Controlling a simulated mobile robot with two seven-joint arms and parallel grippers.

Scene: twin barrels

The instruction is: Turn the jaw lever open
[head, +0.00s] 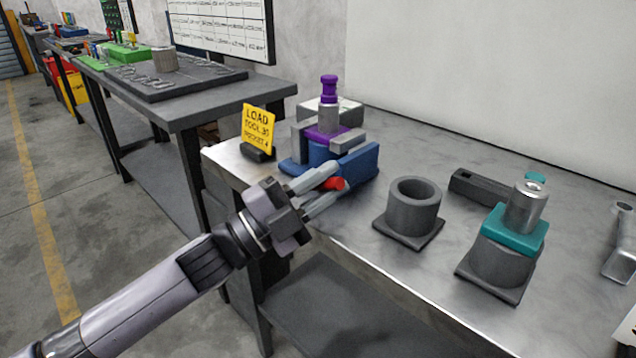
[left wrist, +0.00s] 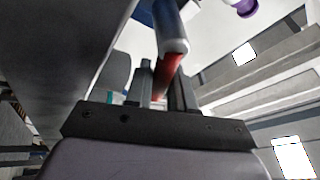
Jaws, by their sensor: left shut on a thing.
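The jaw lever's red grip (head: 334,184) shows at the front of the blue vise (head: 358,162) at the bench's left end. My left gripper (head: 330,184) is shut on this red grip, one finger on each side. In the left wrist view the red lever (left wrist: 168,76) lies between the fingers (left wrist: 164,90), with a grey-blue rounded bar beyond it. The vise's grey jaws (head: 355,141) stand around a purple-collared grey tool (head: 328,118) with a purple top, which is upright. The lever's pivot is hidden. My right gripper is not in view.
A yellow sign (head: 258,130) stands left of the vise. An empty dark grey holder (head: 413,204) is to its right. Farther right, another holder bears a teal-collared tool (head: 525,208). A dark block (head: 485,188) lies behind. The metal bench's (head: 380,262) front edge is clear.

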